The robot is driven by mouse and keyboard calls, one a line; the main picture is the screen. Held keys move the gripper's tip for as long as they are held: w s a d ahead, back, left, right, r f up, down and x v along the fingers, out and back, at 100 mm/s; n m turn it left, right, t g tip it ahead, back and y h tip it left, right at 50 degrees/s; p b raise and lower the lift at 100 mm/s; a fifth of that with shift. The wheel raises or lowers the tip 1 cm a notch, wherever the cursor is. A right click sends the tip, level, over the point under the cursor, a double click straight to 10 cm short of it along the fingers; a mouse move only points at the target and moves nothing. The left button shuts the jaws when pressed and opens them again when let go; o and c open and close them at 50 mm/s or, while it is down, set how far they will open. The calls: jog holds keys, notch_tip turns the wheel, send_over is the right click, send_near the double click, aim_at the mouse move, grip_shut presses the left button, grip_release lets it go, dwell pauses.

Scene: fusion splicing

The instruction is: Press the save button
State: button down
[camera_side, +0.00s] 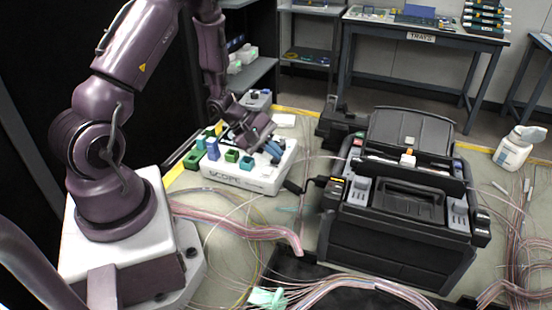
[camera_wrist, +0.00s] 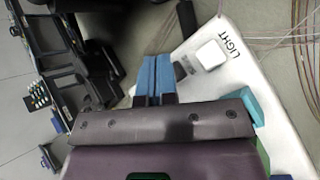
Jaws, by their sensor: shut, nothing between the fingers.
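My gripper (camera_side: 273,151) is over the white SCOPE box (camera_side: 232,175), near its right end. Its two blue fingers are together and empty; they also show in the wrist view (camera_wrist: 154,68). The box carries several green, blue, yellow and teal blocks or buttons. In the wrist view, a white square button (camera_wrist: 211,55) lies to the right of the fingertips, beside the word LIGHT. I can read no save label in either view, so I cannot tell which button is save. Whether the fingertips touch anything is unclear. My gripper's body hides part of the box.
A black splicing machine (camera_side: 398,235) with small coloured parts on top stands right of the box. Loose fibres and cable bundles (camera_side: 245,229) lie across the table. A white bottle (camera_side: 515,150) stands at the far right. Shelves and a TRAYS bench (camera_side: 420,38) are behind.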

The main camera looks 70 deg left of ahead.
jog(key=shift+f, duration=0.3)
dwell(0.5)
jog(key=shift+r, duration=0.9)
jog(key=shift+s+d+r, duration=0.1)
jog(key=shift+r, duration=1.15)
jog(key=shift+s+d+r, duration=0.1)
jog(key=shift+r, duration=1.15)
